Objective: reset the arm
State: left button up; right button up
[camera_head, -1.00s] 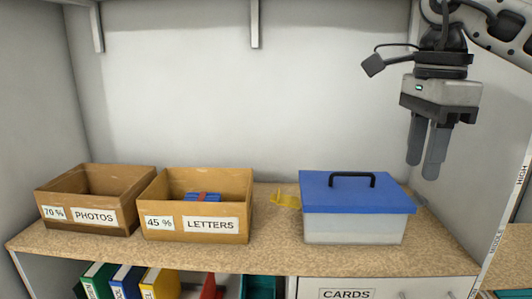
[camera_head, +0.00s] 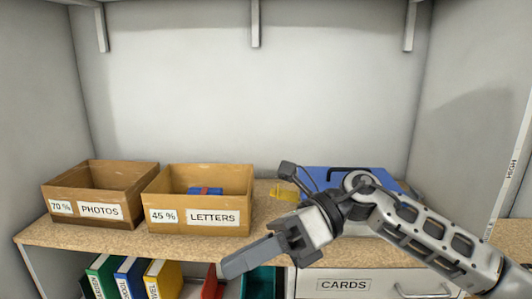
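My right arm (camera_head: 425,235) comes in from the lower right and reaches across the front of the shelf. My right gripper (camera_head: 232,266) points down and to the left, in front of the shelf edge, below the LETTERS box. Its fingers overlap from this side, so I cannot tell whether there is a gap between them. I see nothing held at the fingertips. My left gripper is not in view.
The PHOTOS box (camera_head: 60,192) and the LETTERS box (camera_head: 245,222) stand on the shelf (camera_head: 130,237). My arm partly hides a blue-lidded box (camera_head: 320,177). A yellow item (camera_head: 284,191) lies beside it. Binders (camera_head: 130,278) and the CARDS drawer (camera_head: 318,284) are below.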

jog(key=w+d+f+m+t, duration=0.3)
jog(key=f+m+t, duration=0.3)
jog(key=m+t, duration=0.85)
jog(key=w+d+f+m+t, duration=0.25)
jog(key=f+m+t, duration=0.45)
jog(key=m, duration=1.3)
jog(key=s+d+f+m+g+h, duration=0.2)
jog(key=s+d+f+m+h, duration=0.3)
jog(key=f, duration=0.6)
jog(key=s+d+f+m+g+h, duration=0.3)
jog(key=s+d+f+m+h, duration=0.2)
jog(key=f, duration=0.7)
jog(key=s+d+m, duration=0.2)
jog(key=s+m, duration=0.2)
jog(key=s, duration=0.1)
jog(key=shift+d+h, duration=0.15)
jog(key=shift+h, duration=0.15)
jog(key=shift+s+r, duration=0.1)
